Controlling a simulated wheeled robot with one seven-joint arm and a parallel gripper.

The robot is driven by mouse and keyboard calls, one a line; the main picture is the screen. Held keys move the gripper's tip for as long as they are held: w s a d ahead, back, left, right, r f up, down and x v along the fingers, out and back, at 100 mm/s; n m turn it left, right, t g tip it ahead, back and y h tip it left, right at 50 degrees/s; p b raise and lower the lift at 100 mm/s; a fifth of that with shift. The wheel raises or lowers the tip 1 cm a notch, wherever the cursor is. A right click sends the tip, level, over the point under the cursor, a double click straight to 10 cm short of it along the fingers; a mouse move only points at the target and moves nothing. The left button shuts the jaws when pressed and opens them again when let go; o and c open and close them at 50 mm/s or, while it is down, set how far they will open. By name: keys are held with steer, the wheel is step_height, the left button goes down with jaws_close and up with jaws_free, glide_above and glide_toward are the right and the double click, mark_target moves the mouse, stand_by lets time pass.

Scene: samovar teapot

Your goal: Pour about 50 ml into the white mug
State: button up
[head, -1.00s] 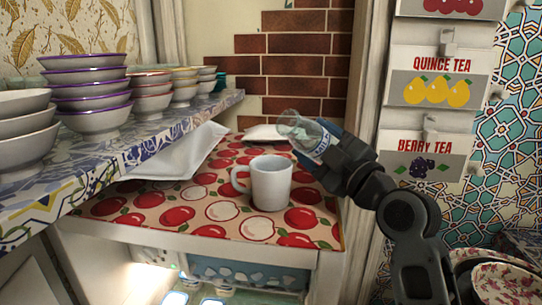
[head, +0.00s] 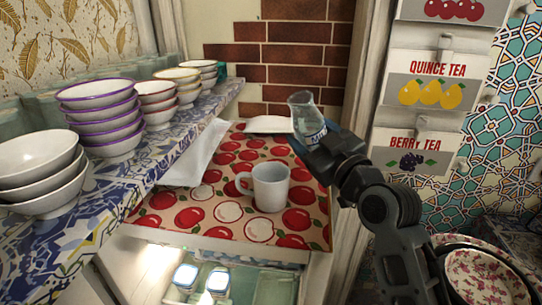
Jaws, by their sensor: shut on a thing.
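The white mug (head: 270,188) stands upright on the apple-patterned cloth (head: 195,208), its handle toward the left. My gripper (head: 318,140) is shut on a small clear glass vessel (head: 303,112) with white lettering low on its side. It holds the vessel behind and to the right of the mug, above the cloth and apart from the mug. The vessel is nearly upright, leaning slightly left. I cannot tell how much liquid is in the vessel, and the inside bottom of the mug is hidden.
Stacks of bowls (head: 98,112) stand on a blue patterned shelf (head: 150,178) at left. A white dish (head: 268,124) lies at the back of the cloth. Tea boxes (head: 412,148) hang at right. Flowered bowls (head: 485,275) are at lower right. Lit glass containers (head: 186,277) sit below.

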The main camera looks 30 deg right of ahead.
steer(key=shift+r+m+p, duration=0.5)
steer(key=shift+r+p, duration=0.2)
steer(key=shift+p, duration=0.15)
steer(key=shift+d+m+p, duration=0.1)
steer(key=shift+m+p, duration=0.2)
steer(key=shift+p, duration=0.2)
steer(key=m+g+p, duration=0.1)
steer(key=m+p, duration=0.1)
steer(key=p, duration=0.1)
steer(key=shift+d+f, duration=0.15)
steer(key=shift+f, duration=0.05)
steer(key=shift+w+f+m+b, duration=0.1)
steer(key=shift+f+m+b, duration=0.2)
steer(key=shift+m, duration=0.4)
